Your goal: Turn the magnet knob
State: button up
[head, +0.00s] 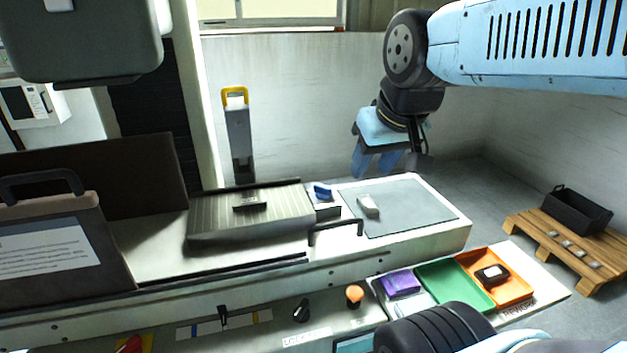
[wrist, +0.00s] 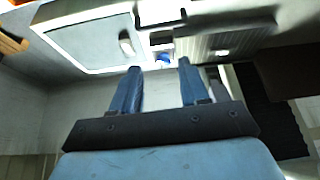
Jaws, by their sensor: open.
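The magnet knob (head: 322,191) appears to be the small blue knob on a pale block at the right end of the ribbed grey chuck (head: 275,220). The chuck (wrist: 225,45) is to the right there. My gripper (head: 373,170) has two blue fingers spread apart with nothing between them. It hangs in the air above and behind the worktable, up and to the right of the knob, apart from it. The wrist view shows the open fingers (wrist: 159,66).
A dark block (head: 250,203) lies on the chuck. A small light block (head: 368,206) stands on the grey plate (head: 405,222). A black handle (head: 335,228) stands up at the table's front. Coloured trays (head: 453,288), an orange-topped knob (head: 355,294) and a black knob (head: 301,310) are in front.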

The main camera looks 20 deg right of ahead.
jog(key=w+d+n+g+y, duration=0.1)
jog(key=w+d+n+g, duration=0.2)
jog(key=w, duration=1.1)
jog(key=n+g+h, duration=0.1)
jog(key=n+g, duration=0.1)
jog(key=n, duration=0.4)
send_over(323, 186)
notch_tip(323, 186, down, 7)
notch_tip(323, 186, down, 13)
jog(key=shift+w+f, duration=0.1)
jog(key=shift+c, duration=0.2)
